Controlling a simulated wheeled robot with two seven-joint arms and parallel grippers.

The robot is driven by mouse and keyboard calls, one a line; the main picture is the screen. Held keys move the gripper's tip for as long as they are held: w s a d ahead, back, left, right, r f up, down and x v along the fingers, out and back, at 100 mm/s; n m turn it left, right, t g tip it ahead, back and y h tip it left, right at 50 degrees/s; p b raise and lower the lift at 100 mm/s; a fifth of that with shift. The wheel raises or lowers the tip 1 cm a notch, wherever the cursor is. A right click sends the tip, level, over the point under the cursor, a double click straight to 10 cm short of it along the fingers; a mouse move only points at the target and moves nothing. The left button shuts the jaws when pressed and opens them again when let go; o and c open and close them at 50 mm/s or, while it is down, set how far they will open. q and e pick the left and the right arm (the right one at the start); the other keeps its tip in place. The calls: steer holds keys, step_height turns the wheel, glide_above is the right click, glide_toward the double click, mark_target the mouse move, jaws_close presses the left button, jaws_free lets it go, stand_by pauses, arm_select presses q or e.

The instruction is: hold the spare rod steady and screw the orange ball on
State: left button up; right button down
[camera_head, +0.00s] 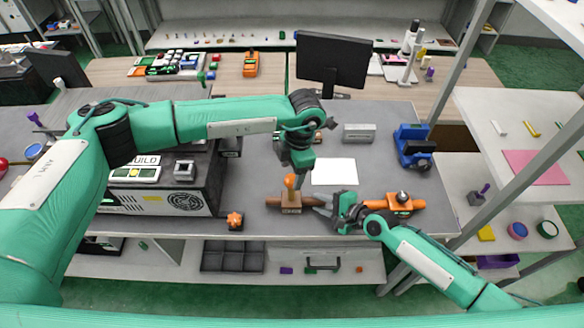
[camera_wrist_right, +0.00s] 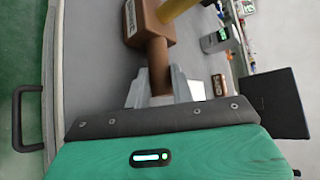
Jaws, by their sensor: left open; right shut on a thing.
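A brown block (camera_head: 291,203) stands near the bench's front edge, with a brown rod (camera_head: 312,202) coming out of its side. An upright orange piece (camera_head: 290,182) rises from the block's top; I cannot tell a ball from its stem there. My left gripper (camera_head: 294,174) is open, pointing down at the orange piece, and partly hides it. My right gripper (camera_head: 322,208) is shut on the brown rod, just right of the block. In the right wrist view the rod (camera_wrist_right: 158,68) lies between the fingers and runs to the block (camera_wrist_right: 150,22). A yellow-orange stick (camera_wrist_right: 176,8) leaves the block.
A small orange knob (camera_head: 235,220) lies left of the block. A dark console (camera_head: 180,195) stands farther left, a blue device (camera_head: 412,145) at the back right. A white sheet (camera_head: 335,171) lies behind.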

arm_select(q)
steer(key=shift+f, duration=1.3)
steer(key=shift+c, duration=0.2)
steer(key=c, duration=1.2)
